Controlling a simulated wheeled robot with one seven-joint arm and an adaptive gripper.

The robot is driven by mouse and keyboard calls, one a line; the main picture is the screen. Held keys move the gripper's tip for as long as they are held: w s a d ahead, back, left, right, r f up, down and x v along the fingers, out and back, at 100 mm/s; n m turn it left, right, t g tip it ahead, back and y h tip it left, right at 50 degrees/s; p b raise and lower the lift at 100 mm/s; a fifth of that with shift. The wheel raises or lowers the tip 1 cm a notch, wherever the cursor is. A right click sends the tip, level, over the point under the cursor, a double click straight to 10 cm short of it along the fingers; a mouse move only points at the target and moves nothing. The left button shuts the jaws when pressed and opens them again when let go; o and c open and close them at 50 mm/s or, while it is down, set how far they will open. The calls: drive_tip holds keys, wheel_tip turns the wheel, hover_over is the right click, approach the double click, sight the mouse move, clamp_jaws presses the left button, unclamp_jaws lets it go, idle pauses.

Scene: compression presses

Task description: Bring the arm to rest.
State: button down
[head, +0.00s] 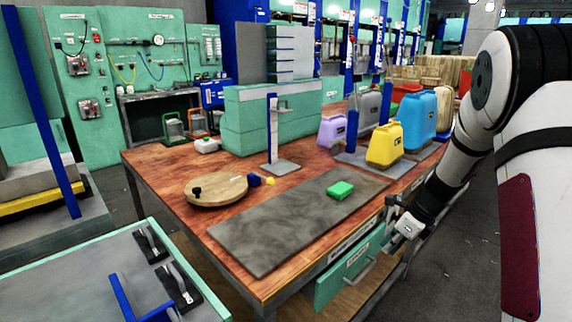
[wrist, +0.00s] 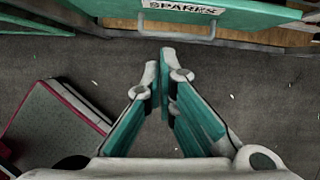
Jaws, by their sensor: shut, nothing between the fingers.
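My arm (head: 462,150) comes in from the right side of the head view and reaches down to the left. My gripper (head: 403,228) is beside the front right edge of the workbench, close to a teal drawer (head: 350,272). In the wrist view my gripper (wrist: 165,72) has its fingertips together with nothing between them. Its fingers show over the dark floor, and the teal drawer front with a "SPARES" label (wrist: 183,8) lies beyond the tips. The head view is too small to show the fingertips clearly.
A teal-edged table (head: 85,275) stands front left. Floor shows below my gripper.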

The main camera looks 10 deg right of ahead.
drive_tip(key=s+a+r+n+g, duration=0.1)
drive_tip(key=s+a+r+n, duration=1.25)
drive_tip(key=s+r, duration=0.35)
drive_tip(key=s+a+r+n+h, duration=0.1)
drive_tip(key=s+r+n+h, duration=0.15)
drive_tip(key=s+n, duration=1.55)
drive_tip(key=s+r+m+t+p, duration=0.1)
drive_tip(key=s+r+m+p, duration=0.3)
drive_tip(key=r+p, duration=0.8)
drive_tip(key=shift+r+t, duration=0.4)
drive_tip(key=shift+r, duration=0.05)
drive_tip(key=shift+d, duration=0.1)
